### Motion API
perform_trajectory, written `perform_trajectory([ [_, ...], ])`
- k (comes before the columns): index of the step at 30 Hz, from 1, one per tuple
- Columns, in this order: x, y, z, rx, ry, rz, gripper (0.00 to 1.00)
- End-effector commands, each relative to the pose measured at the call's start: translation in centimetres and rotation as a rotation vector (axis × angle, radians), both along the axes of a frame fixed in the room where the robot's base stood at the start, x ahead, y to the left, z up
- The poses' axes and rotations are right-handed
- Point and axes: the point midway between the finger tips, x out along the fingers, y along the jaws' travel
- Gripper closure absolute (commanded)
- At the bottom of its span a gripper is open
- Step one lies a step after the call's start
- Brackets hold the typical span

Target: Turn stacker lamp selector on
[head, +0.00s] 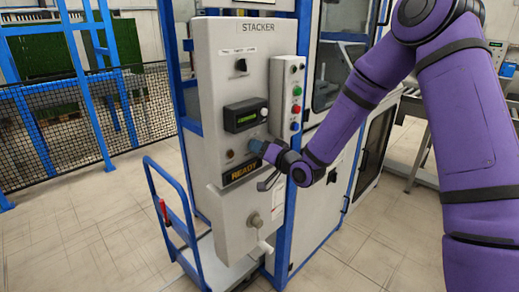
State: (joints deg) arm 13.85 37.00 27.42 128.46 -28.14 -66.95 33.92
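The stacker panel (216,90) is a light grey box labelled STACKER on a blue frame. A black selector knob (240,65) sits near its top under small labels. A black display unit (245,115) with a green readout and a pale knob is below it. A small brownish round part (230,154) sits lower, above a dark plate reading READY (241,171). I cannot tell which control is the lamp selector. My gripper (257,146) is at the panel's lower right face, just right of the brownish part. Its fingers are too small and partly hidden to read; contact is unclear.
A narrow button box (286,97) with several coloured buttons is mounted right of the panel. A round grey knob (255,220) and a pale handle are below. A blue cart (180,230) stands front left. A mesh fence (70,130) is behind; floor at left is clear.

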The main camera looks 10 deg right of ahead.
Motion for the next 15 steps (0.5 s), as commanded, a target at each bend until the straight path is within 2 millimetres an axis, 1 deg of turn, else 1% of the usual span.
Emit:
perform_trajectory([
  [5,-1.6,-1.2,0.0,-0.002,0.002,-0.002,0.63],
  [15,-6.6,-4.8,0.0,-0.001,0.002,-0.001,0.63],
])
